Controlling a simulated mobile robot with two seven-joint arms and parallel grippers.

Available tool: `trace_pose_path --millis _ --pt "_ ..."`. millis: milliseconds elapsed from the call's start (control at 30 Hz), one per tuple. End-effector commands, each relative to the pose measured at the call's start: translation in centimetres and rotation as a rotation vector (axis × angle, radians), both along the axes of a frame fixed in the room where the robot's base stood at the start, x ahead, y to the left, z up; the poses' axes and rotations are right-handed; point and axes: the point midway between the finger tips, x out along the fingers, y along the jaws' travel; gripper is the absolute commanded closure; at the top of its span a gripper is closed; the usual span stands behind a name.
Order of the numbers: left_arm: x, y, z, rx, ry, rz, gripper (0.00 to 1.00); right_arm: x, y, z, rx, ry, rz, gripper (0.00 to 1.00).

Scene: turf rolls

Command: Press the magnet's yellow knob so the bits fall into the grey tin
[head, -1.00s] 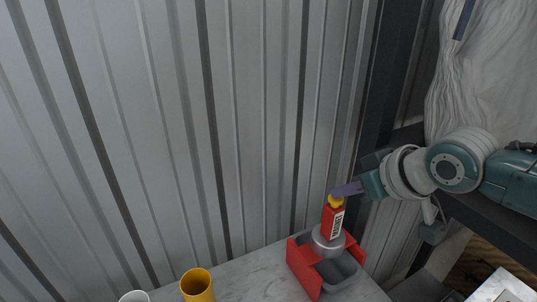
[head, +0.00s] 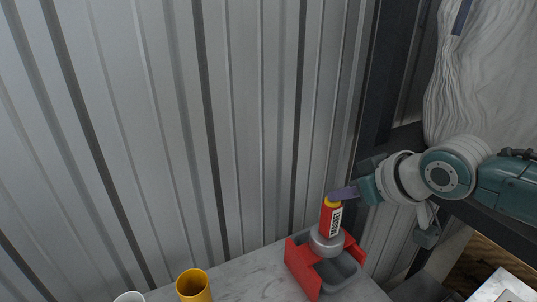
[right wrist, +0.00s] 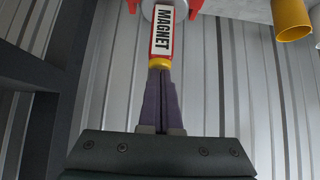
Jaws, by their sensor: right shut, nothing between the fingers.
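The magnet has a red handle (head: 331,219) with a white label, a yellow knob (head: 331,202) on top and a grey round base (head: 326,243). It stands upright in a red holder (head: 301,270) over the grey tin (head: 343,274). The label reads MAGNET in the right wrist view (right wrist: 162,32). My right gripper (head: 333,195) is shut and empty, its purple fingertips at the top of the knob. In the right wrist view the fingertips (right wrist: 160,72) meet the yellow knob (right wrist: 160,62) and appear to touch it. No bits are visible. My left gripper is out of view.
A yellow cup (head: 193,286) and a white cup (head: 130,297) stand left on the grey marbled table (head: 246,276). A corrugated metal wall (head: 170,120) rises behind. A dark post (head: 374,90) stands at the right. The table between cups and holder is clear.

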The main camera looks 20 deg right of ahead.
Motion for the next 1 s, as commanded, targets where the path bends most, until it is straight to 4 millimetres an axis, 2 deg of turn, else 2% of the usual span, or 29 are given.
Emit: trace_pose_path --millis 33,167,267,400,467,700,1000 --pt "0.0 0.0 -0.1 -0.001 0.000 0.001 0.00 -0.7 -0.1 -1.0 -0.004 0.032 -0.001 1.00" --pt "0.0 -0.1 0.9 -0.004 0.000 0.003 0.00 -0.6 0.0 0.0 -0.004 0.029 -0.001 1.00" --pt "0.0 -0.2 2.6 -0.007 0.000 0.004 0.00 -0.4 0.0 1.8 -0.003 0.023 -0.001 1.00" --pt "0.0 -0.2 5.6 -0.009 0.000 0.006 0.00 0.2 0.2 5.3 -0.003 0.008 -0.001 1.00" --pt "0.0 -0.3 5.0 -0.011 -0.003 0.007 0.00 -1.0 0.1 5.0 -0.004 0.009 0.001 1.00" --pt "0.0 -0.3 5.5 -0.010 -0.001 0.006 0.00 -4.0 -0.2 8.3 -0.004 0.003 0.000 1.00" --pt "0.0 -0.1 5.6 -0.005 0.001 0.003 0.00 -6.4 -0.4 10.8 -0.004 0.000 -0.001 1.00"
